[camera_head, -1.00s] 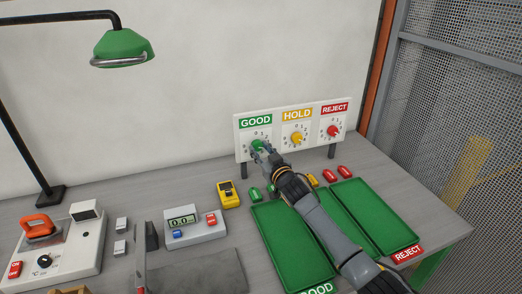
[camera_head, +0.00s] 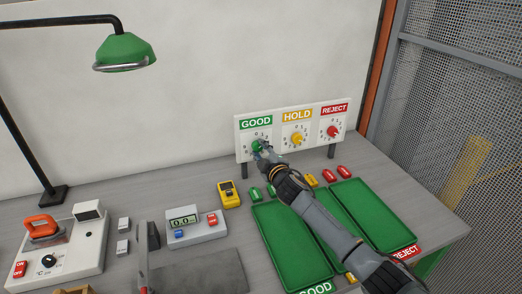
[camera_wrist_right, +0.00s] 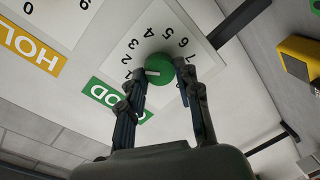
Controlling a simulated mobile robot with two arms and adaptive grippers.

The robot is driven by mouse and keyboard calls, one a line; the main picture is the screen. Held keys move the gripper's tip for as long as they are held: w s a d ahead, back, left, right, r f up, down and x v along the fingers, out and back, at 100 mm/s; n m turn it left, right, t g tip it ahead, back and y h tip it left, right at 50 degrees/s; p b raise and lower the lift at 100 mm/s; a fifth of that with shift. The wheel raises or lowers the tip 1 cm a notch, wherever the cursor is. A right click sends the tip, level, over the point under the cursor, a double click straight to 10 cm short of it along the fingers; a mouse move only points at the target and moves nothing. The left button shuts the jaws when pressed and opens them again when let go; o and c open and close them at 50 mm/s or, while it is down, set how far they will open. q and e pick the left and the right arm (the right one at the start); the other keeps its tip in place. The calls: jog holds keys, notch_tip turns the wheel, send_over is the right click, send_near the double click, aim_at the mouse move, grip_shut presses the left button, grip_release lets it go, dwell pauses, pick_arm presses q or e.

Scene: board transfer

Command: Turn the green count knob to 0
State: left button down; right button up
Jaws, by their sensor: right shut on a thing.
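The green count knob (camera_head: 257,146) is on the white panel under the green GOOD label (camera_head: 256,123). In the right wrist view the green knob (camera_wrist_right: 160,68) sits between my two fingers, in a ring of printed numbers. Its white mark points left in that view, roughly toward the 2. My right gripper (camera_head: 262,151) is shut on the knob, one finger on each side (camera_wrist_right: 165,84). The fingers hide part of the dial, and the 0 of this dial cannot be made out in the wrist view. My left gripper is not in view.
The yellow HOLD knob (camera_head: 297,139) and red REJECT knob (camera_head: 333,131) are to the right on the same panel. Green trays (camera_head: 290,245) lie below my right arm. A yellow meter (camera_head: 229,194) and a small display unit (camera_head: 194,229) stand to the left.

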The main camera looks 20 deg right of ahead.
jog(key=n, duration=0.5)
jog(key=shift+a+h, duration=0.1)
jog(key=shift+h, duration=0.2)
jog(key=n+p, duration=0.1)
jog(key=n, duration=0.3)
jog(key=shift+f+n+h, duration=0.1)
jog(key=shift+n+h, duration=0.3)
jog(key=o, duration=1.1)
jog(key=shift+o, duration=0.2)
jog(key=shift+s, duration=0.1)
jog(key=s+r, duration=0.1)
jog(key=s, duration=1.1)
jog(key=shift+w+a, duration=0.1)
jog(key=shift+a, duration=0.05)
